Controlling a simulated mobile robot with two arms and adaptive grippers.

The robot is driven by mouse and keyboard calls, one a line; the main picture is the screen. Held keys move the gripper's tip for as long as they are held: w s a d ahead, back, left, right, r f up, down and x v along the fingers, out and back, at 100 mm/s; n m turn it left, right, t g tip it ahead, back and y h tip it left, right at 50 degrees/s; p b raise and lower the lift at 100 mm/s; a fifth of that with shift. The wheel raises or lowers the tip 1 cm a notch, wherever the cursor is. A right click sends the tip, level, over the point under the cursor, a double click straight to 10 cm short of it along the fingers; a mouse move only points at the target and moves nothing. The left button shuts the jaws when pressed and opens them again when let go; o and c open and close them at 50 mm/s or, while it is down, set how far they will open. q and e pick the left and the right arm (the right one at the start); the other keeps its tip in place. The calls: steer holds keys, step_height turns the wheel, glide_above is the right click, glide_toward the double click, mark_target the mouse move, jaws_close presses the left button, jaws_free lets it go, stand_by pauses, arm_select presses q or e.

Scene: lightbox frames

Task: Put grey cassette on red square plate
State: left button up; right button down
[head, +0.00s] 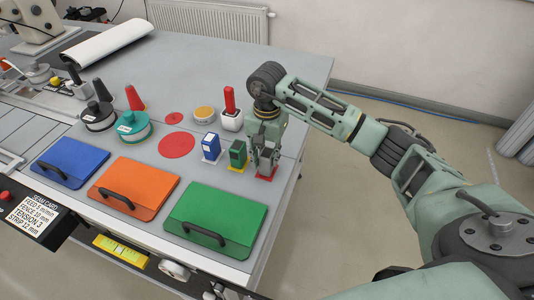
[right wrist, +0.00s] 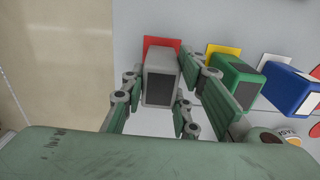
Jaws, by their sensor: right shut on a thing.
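The grey cassette (right wrist: 158,72) stands between the fingers of my right gripper (right wrist: 160,88) in the right wrist view. The gripper is shut on it. The red square plate (right wrist: 163,42) shows behind and around the cassette's far end. In the head view my right gripper (head: 265,160) points down over the red square plate (head: 270,175), at the table's right edge, and mostly hides the cassette. I cannot tell whether the cassette touches the plate or is just above it. My left gripper is not in view.
A green cassette (head: 238,153) on a yellow plate (right wrist: 221,50) stands just beside my right gripper. A blue cassette (head: 211,146) stands further left.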

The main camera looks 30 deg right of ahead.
mark_target(267, 153)
steer(key=shift+f, duration=0.15)
steer(key=c, duration=1.7)
jaws_free()
steer(key=o, duration=0.3)
steer(key=shift+r, duration=0.2)
steer(key=shift+w+r, duration=0.1)
steer(key=shift+r, duration=0.1)
step_height(267, 153, up, 10)
steer(key=b, duration=0.3)
steer(key=shift+b, duration=0.35)
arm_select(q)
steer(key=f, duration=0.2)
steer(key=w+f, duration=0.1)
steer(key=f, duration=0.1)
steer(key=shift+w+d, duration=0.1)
arm_select(e)
steer(key=shift+r, duration=0.8)
